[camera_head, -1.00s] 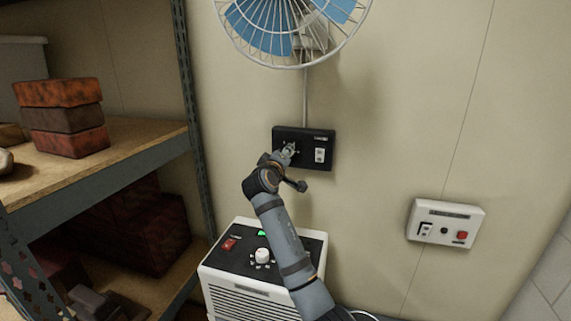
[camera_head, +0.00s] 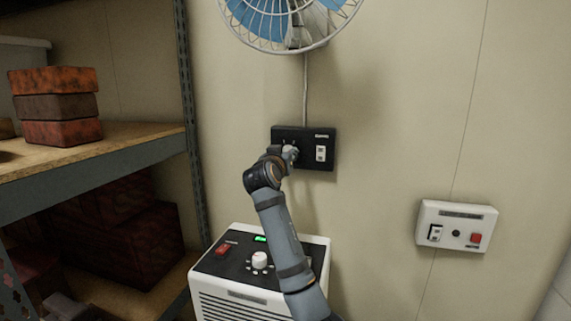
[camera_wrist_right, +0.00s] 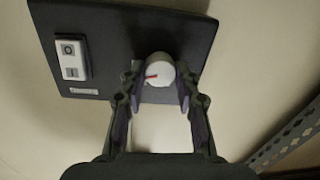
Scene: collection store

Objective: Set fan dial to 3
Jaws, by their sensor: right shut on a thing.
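The black fan control box (camera_head: 312,134) is on the wall below the fan (camera_head: 290,18), with a cord running between them. Its round white dial (camera_wrist_right: 158,72) shows in the right wrist view with a red pointer mark. My right gripper (camera_head: 290,153) is at the left part of the box. In the wrist view its two fingers (camera_wrist_right: 159,88) are on either side of the dial, shut on it. The numbers around the dial cannot be read. A white rocker switch (camera_head: 320,153) is on the box to the right of the dial. My left gripper is not in view.
A white unit (camera_head: 222,295) with a black top, white knob (camera_head: 260,260), red switch and green light stands below. A white switch box (camera_head: 455,213) is on the wall at right. Shelving with brick-like blocks (camera_head: 55,105) is at left. The wall between is clear.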

